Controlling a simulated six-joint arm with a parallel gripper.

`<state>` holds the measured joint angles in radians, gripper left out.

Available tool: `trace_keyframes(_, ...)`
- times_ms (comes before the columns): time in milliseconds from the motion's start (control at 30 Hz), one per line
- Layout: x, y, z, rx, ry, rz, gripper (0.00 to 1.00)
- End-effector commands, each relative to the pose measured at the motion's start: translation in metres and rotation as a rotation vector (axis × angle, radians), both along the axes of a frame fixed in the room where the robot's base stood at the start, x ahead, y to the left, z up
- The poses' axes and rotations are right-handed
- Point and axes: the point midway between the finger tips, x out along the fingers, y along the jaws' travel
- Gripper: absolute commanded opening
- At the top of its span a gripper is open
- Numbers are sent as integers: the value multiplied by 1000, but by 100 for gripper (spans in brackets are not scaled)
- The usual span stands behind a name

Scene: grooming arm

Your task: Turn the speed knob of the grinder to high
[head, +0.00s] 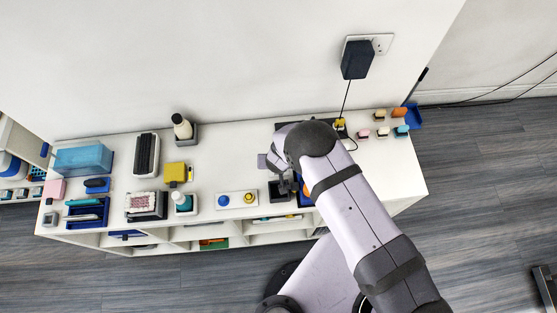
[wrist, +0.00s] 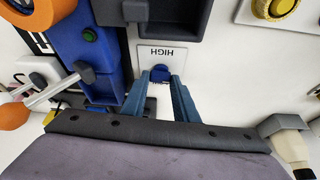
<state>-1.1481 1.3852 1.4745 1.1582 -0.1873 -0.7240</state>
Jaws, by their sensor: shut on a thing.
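The grinder's blue body (wrist: 92,55), with a green button (wrist: 89,34), stands just left of the plate. In the head view my arm covers most of the grinder (head: 305,198), and the knob is hidden.
A dark grey open bin (wrist: 175,18) is close beyond the plate. An orange-tipped grey lever (wrist: 50,91) is at the left. A white panel with a yellow knob (head: 249,198) and a blue knob (head: 223,200) lies left of my gripper. A bottle (head: 182,127) stands farther back.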

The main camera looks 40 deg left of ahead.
Motion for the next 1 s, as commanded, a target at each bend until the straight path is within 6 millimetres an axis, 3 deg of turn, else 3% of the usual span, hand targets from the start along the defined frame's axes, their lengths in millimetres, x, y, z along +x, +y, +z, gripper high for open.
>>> trace_keyframes(667, 1, 7, 1, 10, -5, -380, 4)
trace_keyframes(1000, 1, 10, -2, 12, 0, -679, 4)
